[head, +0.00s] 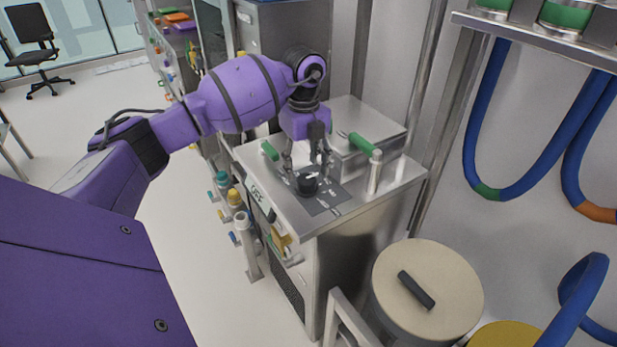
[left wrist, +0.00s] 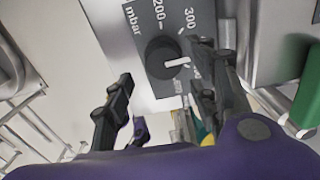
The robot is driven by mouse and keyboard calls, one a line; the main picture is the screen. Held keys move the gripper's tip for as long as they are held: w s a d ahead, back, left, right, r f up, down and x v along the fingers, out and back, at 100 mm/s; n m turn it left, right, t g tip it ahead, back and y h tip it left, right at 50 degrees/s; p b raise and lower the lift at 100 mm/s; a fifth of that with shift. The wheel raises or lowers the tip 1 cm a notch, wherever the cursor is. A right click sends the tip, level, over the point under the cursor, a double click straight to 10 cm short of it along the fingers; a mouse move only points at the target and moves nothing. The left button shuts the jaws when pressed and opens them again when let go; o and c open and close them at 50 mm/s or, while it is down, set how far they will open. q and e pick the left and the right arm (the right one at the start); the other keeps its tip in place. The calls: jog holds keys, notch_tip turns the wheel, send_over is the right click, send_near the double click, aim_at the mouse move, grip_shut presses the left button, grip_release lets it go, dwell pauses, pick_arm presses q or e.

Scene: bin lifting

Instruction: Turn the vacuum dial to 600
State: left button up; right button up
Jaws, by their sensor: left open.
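The vacuum dial (head: 308,186) is a round black knob on a dark grey scale plate (head: 333,198) on top of a metal cabinet. In the left wrist view, the dial (left wrist: 160,57) carries a white pointer mark directed to the right. The plate there reads "mbar", "200" and "300"; the 600 mark cannot be made out. My left gripper (head: 306,166) is just above the dial, pointing down. In the left wrist view, its open black fingers (left wrist: 162,95) stand apart on either side of the dial. Contact cannot be told. My right gripper is not in view.
A green-handled valve (head: 360,144) and a raised metal box (head: 366,125) stand behind the dial. A small "OFF" label (head: 258,195) is on the cabinet's front edge. A lidded drum (head: 428,280) stands at front right; blue hoses (head: 478,120) hang at right.

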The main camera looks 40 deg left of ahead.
aim_at(305, 179)
pick_arm(q)
notch_tip(305, 179, down, 4)
jog(key=shift+f, duration=0.7)
jog(key=c, duration=1.1)
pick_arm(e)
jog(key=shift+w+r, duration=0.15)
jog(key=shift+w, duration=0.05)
